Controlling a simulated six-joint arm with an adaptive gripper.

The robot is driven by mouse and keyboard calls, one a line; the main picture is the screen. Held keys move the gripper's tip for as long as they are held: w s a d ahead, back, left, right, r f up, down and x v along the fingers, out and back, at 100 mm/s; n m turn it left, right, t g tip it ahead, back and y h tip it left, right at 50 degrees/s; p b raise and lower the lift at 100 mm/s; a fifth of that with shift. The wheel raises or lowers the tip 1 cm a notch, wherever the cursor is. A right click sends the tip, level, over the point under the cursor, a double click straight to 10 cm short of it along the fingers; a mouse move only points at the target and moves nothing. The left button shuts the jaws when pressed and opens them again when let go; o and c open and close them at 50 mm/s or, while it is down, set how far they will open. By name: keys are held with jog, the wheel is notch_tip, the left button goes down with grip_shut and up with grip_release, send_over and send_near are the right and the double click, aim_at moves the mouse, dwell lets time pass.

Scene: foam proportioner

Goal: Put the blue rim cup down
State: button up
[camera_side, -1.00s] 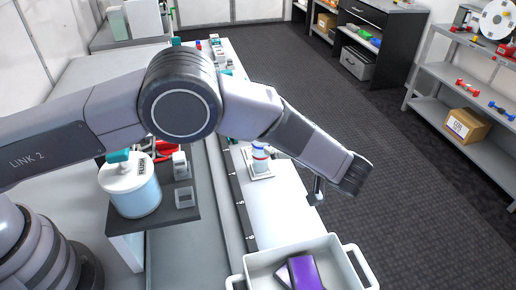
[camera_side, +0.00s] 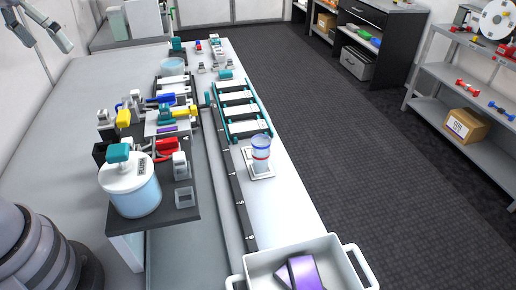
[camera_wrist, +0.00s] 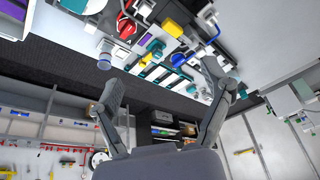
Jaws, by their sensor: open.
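The blue rim cup (camera_side: 261,148), clear with a blue rim and a red band, stands upright on a square white plate (camera_side: 262,174) on the white bench strip in the side view. Nothing touches it. My gripper (camera_wrist: 163,76) is open and empty in the wrist view, its two fingers spread apart. In the side view part of it shows at the top left corner, far from the cup.
A white bin (camera_side: 270,262) holding a purple item stands at the front. Behind the cup is a teal-edged rack (camera_side: 240,112). A lidded canister (camera_side: 130,185) stands on the dark stand at left, with coloured valves behind it. The strip between cup and bin is clear.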

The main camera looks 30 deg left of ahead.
jog(key=s+f+m+t+h, duration=0.1)
jog(key=s+f+m+t, duration=0.1)
jog(key=s, duration=0.4)
jog(key=shift+s, duration=0.35)
jog(key=shift+a+r, duration=0.1)
dwell(0.7)
